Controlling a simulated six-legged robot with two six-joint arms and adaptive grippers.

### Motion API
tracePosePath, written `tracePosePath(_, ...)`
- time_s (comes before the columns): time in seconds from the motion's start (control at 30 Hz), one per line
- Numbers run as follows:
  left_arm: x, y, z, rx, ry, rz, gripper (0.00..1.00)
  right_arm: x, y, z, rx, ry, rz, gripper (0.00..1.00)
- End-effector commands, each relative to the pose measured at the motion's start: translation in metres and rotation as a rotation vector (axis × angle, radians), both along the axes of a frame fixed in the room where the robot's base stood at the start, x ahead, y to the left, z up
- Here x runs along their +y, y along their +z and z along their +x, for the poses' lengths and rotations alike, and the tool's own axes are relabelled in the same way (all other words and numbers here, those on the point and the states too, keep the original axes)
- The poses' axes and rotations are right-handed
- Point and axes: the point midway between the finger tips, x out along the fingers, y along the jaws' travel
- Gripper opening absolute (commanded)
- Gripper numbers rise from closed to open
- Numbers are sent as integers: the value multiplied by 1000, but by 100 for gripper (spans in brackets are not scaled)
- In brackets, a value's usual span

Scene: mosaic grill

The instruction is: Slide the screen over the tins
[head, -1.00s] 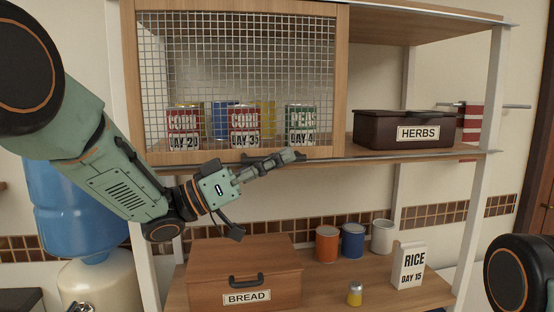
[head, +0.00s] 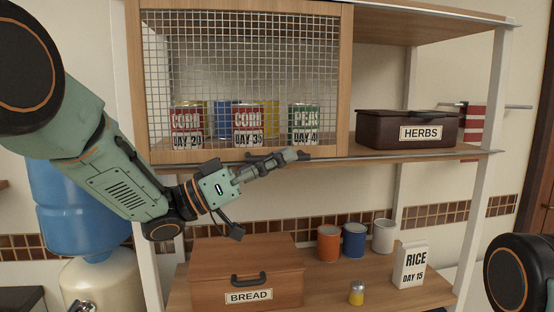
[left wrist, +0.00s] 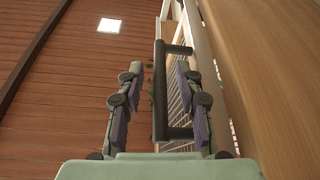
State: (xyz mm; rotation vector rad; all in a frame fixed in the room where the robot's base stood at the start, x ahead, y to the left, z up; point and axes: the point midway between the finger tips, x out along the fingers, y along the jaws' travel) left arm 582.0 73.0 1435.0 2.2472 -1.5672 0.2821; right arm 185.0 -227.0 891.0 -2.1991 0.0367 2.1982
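The wood-framed wire mesh screen (head: 343,85) stands at the left of the upper shelf. Through its mesh I see two red CORN tins (head: 186,138) (head: 247,138) and a green PEAS tin (head: 304,138), with blue and yellow tins partly hidden behind. My left gripper (head: 295,155) is at the screen's bottom rail, toward its right end. In the left wrist view its two fingers (left wrist: 157,92) are apart, with a dark bar handle (left wrist: 161,95) showing between them. Gaps show beside the handle, so the grip is not closed on it. My right gripper is out of view.
A dark HERBS box (head: 406,128) sits on the upper shelf right of the screen. A blue water bottle (head: 80,210) stands left of the shelves.

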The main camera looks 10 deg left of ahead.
Motion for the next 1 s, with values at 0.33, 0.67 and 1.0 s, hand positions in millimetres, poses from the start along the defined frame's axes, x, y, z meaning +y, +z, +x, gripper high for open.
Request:
tracePosePath(0.33, 21, -8, -8, 2, 4, -5, 36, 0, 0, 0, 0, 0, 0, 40)
tracePosePath(0.67, 71, -29, -28, 2, 4, -6, 36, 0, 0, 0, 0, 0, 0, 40)
tracePosePath(1.0, 101, -43, -42, 0, 1, -2, 36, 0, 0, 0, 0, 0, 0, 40)
